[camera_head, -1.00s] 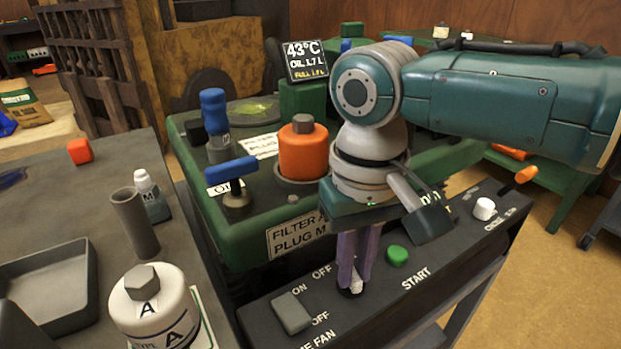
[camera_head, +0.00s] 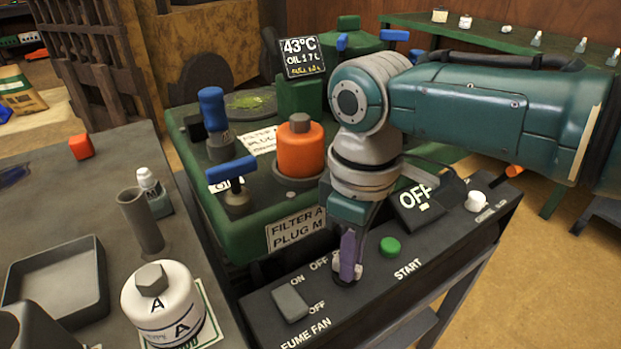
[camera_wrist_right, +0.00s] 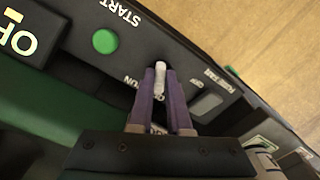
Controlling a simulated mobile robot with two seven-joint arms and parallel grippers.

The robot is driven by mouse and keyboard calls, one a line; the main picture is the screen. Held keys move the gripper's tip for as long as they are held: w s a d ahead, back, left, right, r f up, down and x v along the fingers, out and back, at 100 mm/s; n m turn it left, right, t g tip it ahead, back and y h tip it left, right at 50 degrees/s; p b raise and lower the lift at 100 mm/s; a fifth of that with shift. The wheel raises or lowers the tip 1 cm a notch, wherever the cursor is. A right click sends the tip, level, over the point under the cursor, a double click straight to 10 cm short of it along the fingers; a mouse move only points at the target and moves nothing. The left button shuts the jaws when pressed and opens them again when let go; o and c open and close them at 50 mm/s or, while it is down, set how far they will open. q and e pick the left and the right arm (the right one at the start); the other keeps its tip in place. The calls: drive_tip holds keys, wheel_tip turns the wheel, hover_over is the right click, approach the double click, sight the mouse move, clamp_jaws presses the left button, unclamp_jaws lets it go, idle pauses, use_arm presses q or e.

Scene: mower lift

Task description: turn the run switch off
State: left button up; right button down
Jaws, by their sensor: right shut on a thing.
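The run switch (camera_wrist_right: 160,78) is a small pale toggle lever on the dark control panel (camera_head: 440,250), beside the green START button (camera_head: 390,246). My right gripper (camera_head: 346,270) has its purple fingers closed around the lever from above. In the right wrist view the lever's pale tip shows between the two fingers (camera_wrist_right: 160,90). In the head view the fingers mostly hide the lever, so its tilt is hard to tell. A dark display (camera_head: 418,205) behind the wrist reads OFF. My left gripper is not in view.
A grey fume fan rocker (camera_head: 290,303) sits left of the gripper and a white knob (camera_head: 475,201) to its right. An orange filter (camera_head: 300,150) stands on the green machine behind. A white filter marked A (camera_head: 165,305) and an empty grey tray (camera_head: 60,285) are on the left bench.

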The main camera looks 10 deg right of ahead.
idle(0.4)
drive_tip(key=c, duration=0.9)
unclamp_jaws()
drive_tip(key=shift+o, duration=0.2)
wheel_tip(320, 180, up, 10)
drive_tip(key=p, duration=0.4)
